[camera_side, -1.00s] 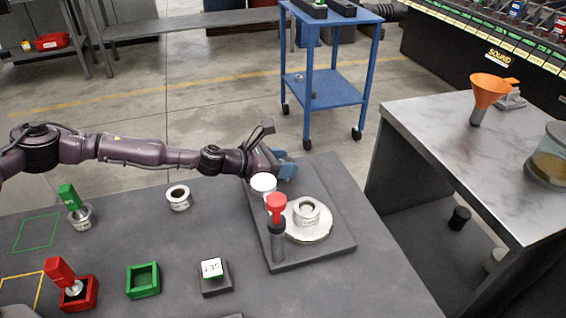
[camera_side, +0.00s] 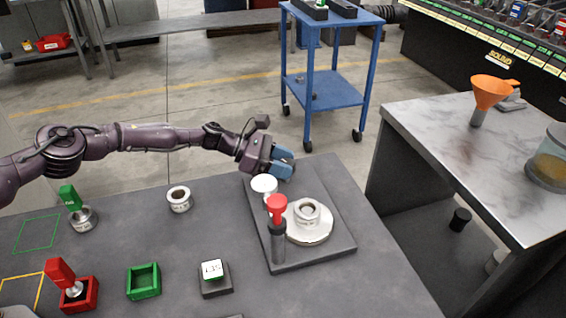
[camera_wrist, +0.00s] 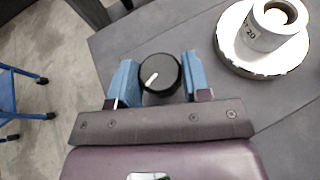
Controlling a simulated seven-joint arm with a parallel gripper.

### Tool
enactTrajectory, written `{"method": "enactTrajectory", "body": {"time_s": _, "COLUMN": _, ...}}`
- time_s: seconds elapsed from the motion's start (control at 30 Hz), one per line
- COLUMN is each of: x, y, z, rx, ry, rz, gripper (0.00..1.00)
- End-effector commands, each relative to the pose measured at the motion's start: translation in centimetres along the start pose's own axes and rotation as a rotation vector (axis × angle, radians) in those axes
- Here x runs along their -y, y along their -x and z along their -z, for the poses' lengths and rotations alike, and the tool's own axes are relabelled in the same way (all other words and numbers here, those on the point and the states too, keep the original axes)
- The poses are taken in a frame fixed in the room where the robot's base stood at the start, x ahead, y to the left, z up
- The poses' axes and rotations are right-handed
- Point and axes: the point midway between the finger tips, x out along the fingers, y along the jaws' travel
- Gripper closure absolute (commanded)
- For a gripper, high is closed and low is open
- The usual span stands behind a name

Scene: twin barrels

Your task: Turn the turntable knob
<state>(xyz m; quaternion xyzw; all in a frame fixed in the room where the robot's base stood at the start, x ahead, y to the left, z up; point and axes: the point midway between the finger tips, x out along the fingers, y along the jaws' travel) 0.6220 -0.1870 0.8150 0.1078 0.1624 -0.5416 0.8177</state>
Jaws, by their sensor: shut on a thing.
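The turntable knob (camera_wrist: 160,75) is round and black with a white pointer line, seen from above in the wrist view. My gripper (camera_wrist: 160,77) has its blue fingers on either side of the knob and is shut on it. In the side view my gripper (camera_side: 281,162) is at the far edge of the dark base plate (camera_side: 335,222), and the knob cannot be made out there. The turntable (camera_side: 310,236) is a pale round disc with a grey-white cup (camera_side: 306,212) on it. The disc (camera_wrist: 232,52) and cup (camera_wrist: 262,37) also show at the right of the wrist view.
A red-topped post (camera_side: 277,232) and a white-capped cylinder (camera_side: 264,185) stand beside the turntable. A grey ring (camera_side: 179,199), a green box (camera_side: 143,281) and a red box (camera_side: 78,296) are on the table. A blue cart (camera_side: 334,92) stands behind.

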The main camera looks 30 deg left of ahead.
Motion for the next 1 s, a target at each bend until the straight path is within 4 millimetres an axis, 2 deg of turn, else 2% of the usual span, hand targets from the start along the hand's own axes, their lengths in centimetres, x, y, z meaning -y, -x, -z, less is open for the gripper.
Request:
{"method": "enactTrajectory", "body": {"time_s": 0.47, "x": -0.07, "y": 0.0, "z": -0.08, "rx": 0.0, "ry": -0.005, "rz": 0.008, "gripper": 0.8}}
{"method": "enactTrajectory", "body": {"time_s": 0.5, "x": -0.07, "y": 0.0, "z": -0.08, "rx": 0.0, "ry": -0.005, "rz": 0.007, "gripper": 0.51}}
{"method": "enactTrajectory", "body": {"time_s": 0.6, "x": -0.06, "y": -0.01, "z": -0.06, "rx": 0.0, "ry": -0.005, "rz": 0.008, "gripper": 0.3}}
{"method": "enactTrajectory", "body": {"time_s": 1.0, "x": -0.14, "y": 0.56, "z": -0.03, "rx": 0.0, "ry": -0.003, "rz": 0.007, "gripper": 0.3}}
